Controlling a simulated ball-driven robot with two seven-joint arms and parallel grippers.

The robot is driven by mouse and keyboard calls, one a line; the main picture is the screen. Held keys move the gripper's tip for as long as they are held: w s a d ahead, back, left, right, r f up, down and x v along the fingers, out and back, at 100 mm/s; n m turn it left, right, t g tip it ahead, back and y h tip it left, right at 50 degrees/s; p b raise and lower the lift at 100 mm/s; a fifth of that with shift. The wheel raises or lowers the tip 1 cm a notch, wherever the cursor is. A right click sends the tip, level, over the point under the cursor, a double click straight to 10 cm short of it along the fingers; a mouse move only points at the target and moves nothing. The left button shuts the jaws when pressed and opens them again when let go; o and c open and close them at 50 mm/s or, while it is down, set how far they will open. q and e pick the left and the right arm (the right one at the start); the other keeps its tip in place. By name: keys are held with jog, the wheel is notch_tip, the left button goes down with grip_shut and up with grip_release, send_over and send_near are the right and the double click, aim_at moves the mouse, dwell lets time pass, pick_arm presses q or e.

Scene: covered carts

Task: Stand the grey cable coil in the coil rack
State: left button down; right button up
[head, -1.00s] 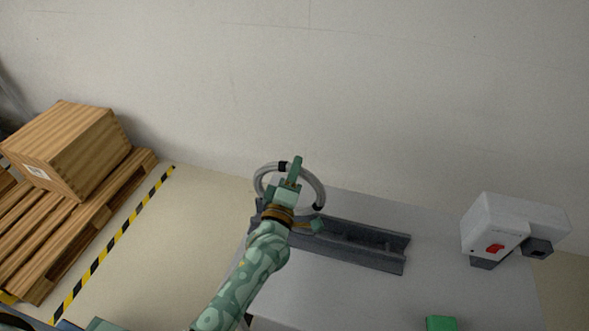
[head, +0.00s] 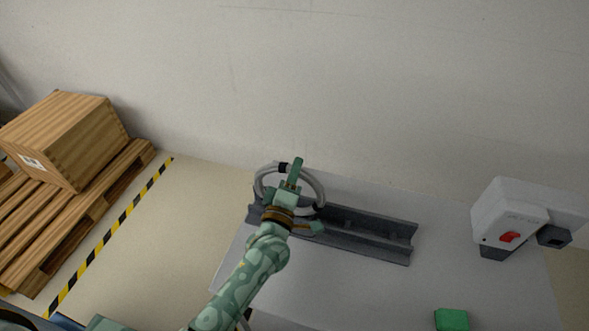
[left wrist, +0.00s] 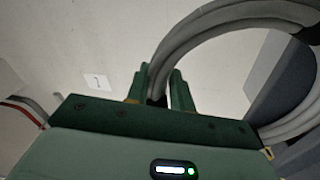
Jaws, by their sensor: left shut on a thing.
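The grey cable coil (head: 318,187), a ring with black bands, is held upright or slightly tilted at the left end of the coil rack. The coil rack (head: 370,235) is a long dark grey trough on the covered cart. The coil's lower part is hidden behind my gripper and arm, so I cannot tell whether it touches the rack. My right gripper is not in view.
The pale cart top (head: 345,290) is clear in front of the rack. A white device with a red switch (head: 510,215) stands at the right, and a green block (head: 451,319) lies at the front right. A wooden crate (head: 65,140) on a pallet stands left, beyond striped tape.

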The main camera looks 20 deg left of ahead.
pick_arm(q)
jog(key=c, duration=1.1)
grip_release()
jog(key=shift+s+f, duration=0.1)
jog(key=shift+s+f, duration=0.1)
jog(key=shift+s, duration=0.25)
jog(key=v, duration=1.5)
jog(key=shift+s, duration=0.2)
jog(key=shift+s, duration=0.1)
